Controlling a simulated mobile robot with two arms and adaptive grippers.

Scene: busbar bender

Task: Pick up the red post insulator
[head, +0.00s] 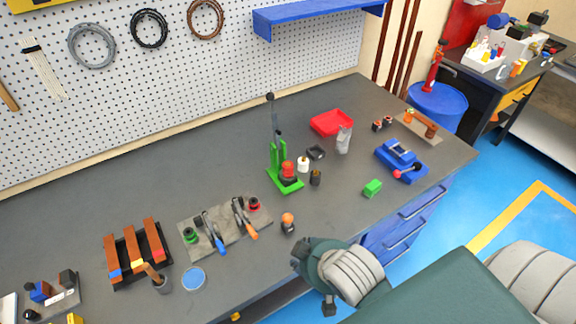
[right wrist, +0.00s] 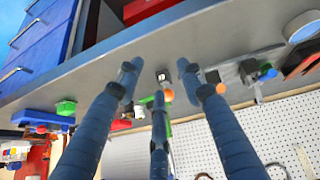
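In the right wrist view the post (right wrist: 168,94) shows beyond my finger tips, partly behind the middle finger. My right gripper (right wrist: 160,78) is open and empty, its fingers spread. In the head view it (head: 303,262) is at the bench's front edge, to the lower right of the post and apart from it. My left gripper is not in view.
Behind the post stands a green lever tool (head: 284,182) with small bottles beside it. The grey mat (head: 218,240) holds pliers-like tools. A green block (head: 372,187), a blue device (head: 402,160) and a red tray (head: 326,123) are to the right. Bench around the post is clear.

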